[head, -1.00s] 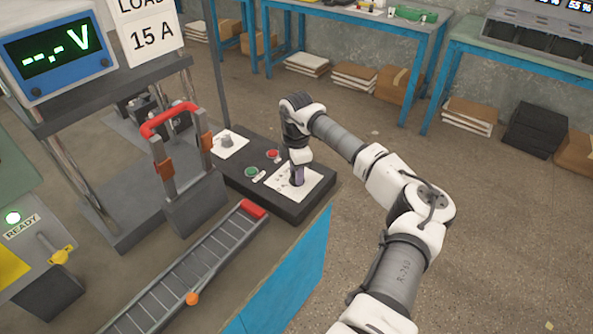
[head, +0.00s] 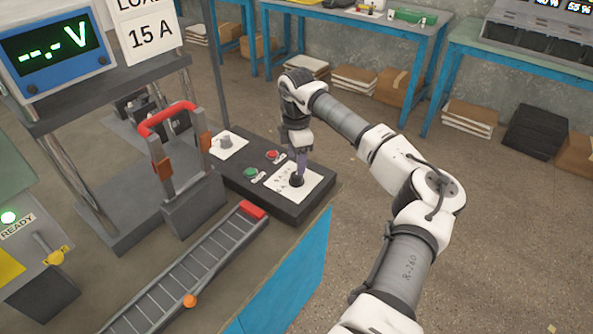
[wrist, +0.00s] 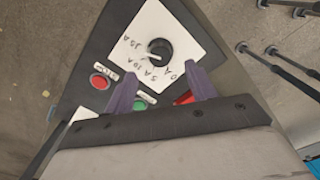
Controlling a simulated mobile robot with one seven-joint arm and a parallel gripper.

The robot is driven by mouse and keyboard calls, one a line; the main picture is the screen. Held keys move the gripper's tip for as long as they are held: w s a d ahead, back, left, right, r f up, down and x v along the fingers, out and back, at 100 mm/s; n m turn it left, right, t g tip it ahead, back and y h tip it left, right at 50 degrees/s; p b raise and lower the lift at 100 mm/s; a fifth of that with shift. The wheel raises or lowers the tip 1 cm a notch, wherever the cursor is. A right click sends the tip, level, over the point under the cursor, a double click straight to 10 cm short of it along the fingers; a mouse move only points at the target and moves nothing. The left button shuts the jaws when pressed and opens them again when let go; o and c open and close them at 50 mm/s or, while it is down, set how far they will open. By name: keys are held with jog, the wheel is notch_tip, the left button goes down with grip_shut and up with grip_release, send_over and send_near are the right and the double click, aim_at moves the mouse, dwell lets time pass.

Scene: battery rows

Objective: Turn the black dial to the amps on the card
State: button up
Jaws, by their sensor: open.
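The black dial (head: 297,180) sits on a white marked plate (head: 312,186) at the near right end of the dark panel. In the wrist view the dial (wrist: 160,49) stands clear, just beyond my fingertips, and its pale pointer mark faces left and slightly down. Amp labels are written around it, too small to read surely. My gripper (head: 299,163) is open and empty just above the dial; its two purple fingers also show in the wrist view (wrist: 162,84), apart from the dial. The card (head: 149,32) reads 15 A, its top line cut off.
A green button (head: 250,174), a red button (head: 272,155) and a grey knob (head: 226,142) share the panel. The meter (head: 52,46) shows dashes and V. Open floor lies right.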

notch_tip(320, 180, up, 8)
jog(key=b, duration=0.1)
jog(key=shift+r, duration=0.2)
